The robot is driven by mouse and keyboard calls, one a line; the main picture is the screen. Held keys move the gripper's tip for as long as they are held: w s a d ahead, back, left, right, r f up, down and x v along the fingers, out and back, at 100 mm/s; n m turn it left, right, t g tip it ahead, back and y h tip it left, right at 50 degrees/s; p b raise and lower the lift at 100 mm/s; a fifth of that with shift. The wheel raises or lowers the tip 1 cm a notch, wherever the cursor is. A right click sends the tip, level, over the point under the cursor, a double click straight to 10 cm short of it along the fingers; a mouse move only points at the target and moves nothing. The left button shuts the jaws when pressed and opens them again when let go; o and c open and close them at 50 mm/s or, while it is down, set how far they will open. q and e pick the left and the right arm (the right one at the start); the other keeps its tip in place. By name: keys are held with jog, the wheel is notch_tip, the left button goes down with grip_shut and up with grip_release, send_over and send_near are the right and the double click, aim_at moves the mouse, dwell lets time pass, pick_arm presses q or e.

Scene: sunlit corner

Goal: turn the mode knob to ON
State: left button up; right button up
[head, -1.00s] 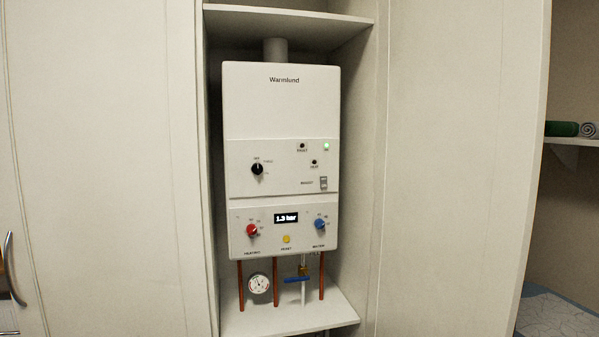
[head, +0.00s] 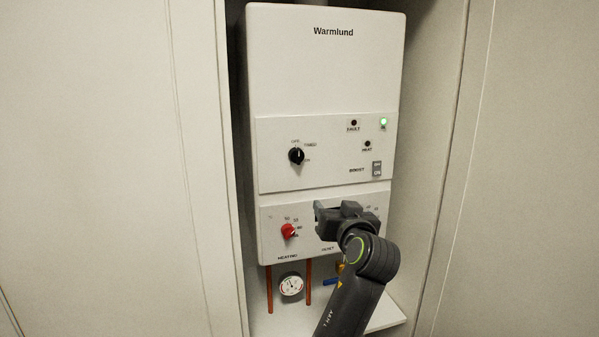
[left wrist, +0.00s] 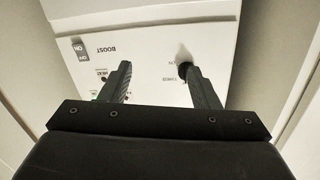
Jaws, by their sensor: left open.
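The black mode knob (head: 296,155) is on the upper control panel of the white Warmlund boiler (head: 325,80), left of centre. Its labels OFF, TIMED and ON run from above it round to its right. Its pointer seems to face up, toward OFF, but is small. My left gripper (head: 322,217) is in front of the lower panel, below and right of the knob, and hides the display. In the left wrist view, the panel appears upside down; my gripper (left wrist: 157,70) is open and empty, with the knob (left wrist: 184,70) beyond the right finger's tip, apparently not between the fingers.
A BOOST switch (head: 376,168) and a lit green lamp (head: 383,123) are right of the knob. A red heating knob (head: 288,231) is left of my gripper. A gauge (head: 291,285) and copper pipes hang below. Alcove walls (head: 428,150) flank the boiler closely.

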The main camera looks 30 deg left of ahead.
aim_at(299, 156)
pick_arm(q)
jog(key=s+r+n+y, duration=0.25)
jog(key=s+r, duration=0.25)
jog(key=r, duration=0.3)
jog(key=shift+n+g+h, duration=0.25)
jog(key=shift+g+h, duration=0.1)
jog(key=shift+g, duration=0.05)
jog(key=p+x, duration=0.6)
jog(key=x, duration=1)
jog(key=shift+w+a, duration=0.1)
jog(key=shift+w, duration=0.2)
jog(key=shift+p+x, duration=0.4)
jog(key=shift+x, duration=0.35)
jog(key=shift+f, duration=0.2)
pick_arm(e)
notch_tip(299, 156, up, 7)
jog(key=shift+s+d, duration=0.2)
jog(key=shift+r, duration=0.1)
pick_arm(q)
jog(key=c, duration=1)
jog(key=shift+o, duration=0.2)
